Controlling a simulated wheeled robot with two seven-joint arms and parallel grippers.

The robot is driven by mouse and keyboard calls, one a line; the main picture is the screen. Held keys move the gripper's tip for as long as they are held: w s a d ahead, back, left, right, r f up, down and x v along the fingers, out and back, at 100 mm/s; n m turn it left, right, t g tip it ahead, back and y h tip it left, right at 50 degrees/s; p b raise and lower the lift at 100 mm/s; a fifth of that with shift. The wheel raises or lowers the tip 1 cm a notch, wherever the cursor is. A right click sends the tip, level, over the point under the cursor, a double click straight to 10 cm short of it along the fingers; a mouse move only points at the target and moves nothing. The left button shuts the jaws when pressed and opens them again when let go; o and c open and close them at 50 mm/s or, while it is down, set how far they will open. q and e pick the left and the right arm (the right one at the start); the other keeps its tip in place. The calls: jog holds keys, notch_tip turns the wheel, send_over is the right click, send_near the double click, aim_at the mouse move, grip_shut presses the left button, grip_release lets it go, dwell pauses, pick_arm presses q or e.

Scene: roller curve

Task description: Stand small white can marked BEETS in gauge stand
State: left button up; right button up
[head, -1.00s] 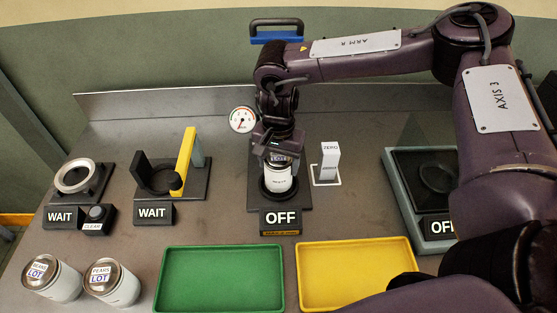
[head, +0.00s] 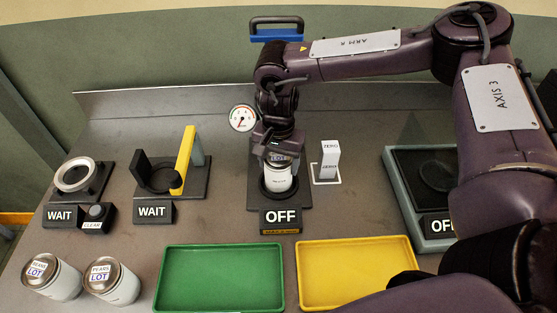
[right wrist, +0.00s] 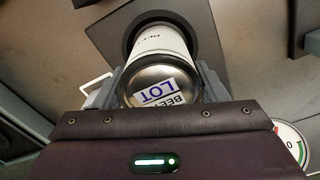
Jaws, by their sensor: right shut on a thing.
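The small white can marked BEETS (head: 278,180) is upright at the middle stand (head: 293,200), the dark one with an OFF sign and a round dial (head: 242,118) beside it. My right gripper (head: 279,150) reaches down from above and is shut on the can's upper part. In the right wrist view, the can (right wrist: 160,42) shows its silver lid with the BEETS LOT label between the fingers (right wrist: 160,88). Its lower end is within the stand's dark round seat (right wrist: 135,28); whether it touches the bottom is hidden. My left gripper is not in view.
A white ZERO block (head: 330,160) stands close right of the stand. Green (head: 220,278) and yellow (head: 355,272) trays lie in front. Two WAIT fixtures (head: 82,180) (head: 170,180) are left, above the BEANS (head: 62,282) and PEARS (head: 122,288) cans. A grey-framed device (head: 425,190) is right.

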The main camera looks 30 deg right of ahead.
jog(key=o, duration=1.5)
jog(key=shift+o, duration=0.2)
jog(key=shift+r, duration=0.15)
jog(key=shift+r+p, duration=3.9)
jog(key=shift+r, duration=0.5)
jog(key=shift+s+f, duration=0.1)
